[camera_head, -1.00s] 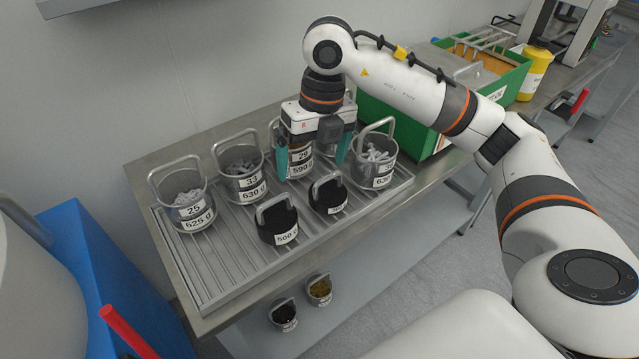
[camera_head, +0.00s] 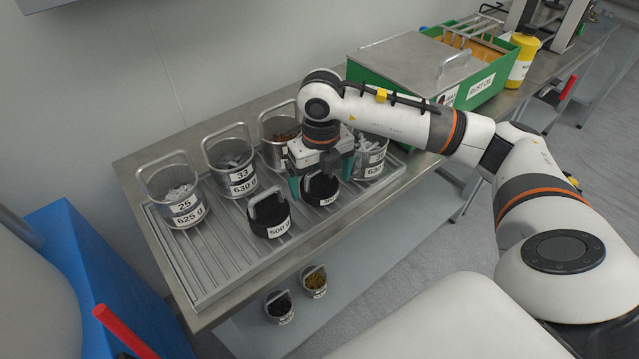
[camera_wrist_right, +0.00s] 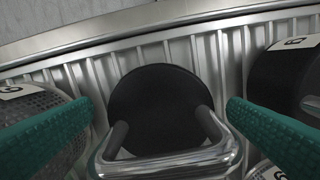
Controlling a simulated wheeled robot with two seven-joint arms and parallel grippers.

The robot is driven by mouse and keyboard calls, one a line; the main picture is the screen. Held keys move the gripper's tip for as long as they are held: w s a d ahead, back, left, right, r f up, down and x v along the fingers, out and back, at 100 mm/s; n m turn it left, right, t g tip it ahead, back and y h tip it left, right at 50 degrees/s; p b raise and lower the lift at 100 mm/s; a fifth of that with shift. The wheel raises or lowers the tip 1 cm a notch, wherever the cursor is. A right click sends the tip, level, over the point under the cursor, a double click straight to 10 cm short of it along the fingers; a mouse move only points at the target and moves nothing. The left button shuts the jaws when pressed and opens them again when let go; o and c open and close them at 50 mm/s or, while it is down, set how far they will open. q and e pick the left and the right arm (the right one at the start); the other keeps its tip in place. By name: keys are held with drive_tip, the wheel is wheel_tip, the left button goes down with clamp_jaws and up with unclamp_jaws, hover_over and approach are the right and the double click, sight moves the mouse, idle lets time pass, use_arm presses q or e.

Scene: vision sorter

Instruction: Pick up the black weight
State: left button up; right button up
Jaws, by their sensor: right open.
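Two black weights with metal loop handles stand on the slatted rack. The right-hand black weight (camera_head: 322,192) is under my right gripper (camera_head: 321,178), its label partly covered. The other black weight (camera_head: 268,216), labelled 500 g, stands to its left. In the wrist view, the black weight (camera_wrist_right: 160,85) and its handle lie between the teal fingers of my right gripper (camera_wrist_right: 161,103). The fingers are spread wide, with a visible gap on both sides of the weight. The other black weight (camera_wrist_right: 288,80) shows at the right edge. My left gripper is not in view.
Several wire baskets stand behind and beside the weights, including one labelled 625 g (camera_head: 172,192) and one labelled 630 g (camera_head: 232,165). A green bin (camera_head: 475,95) stands at the right. Two small containers sit on the shelf below.

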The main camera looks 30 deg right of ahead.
drive_tip(key=shift+f, duration=0.45)
drive_tip(key=shift+c, duration=0.4)
drive_tip(key=c, duration=1.2)
drive_tip(key=shift+r, duration=0.15)
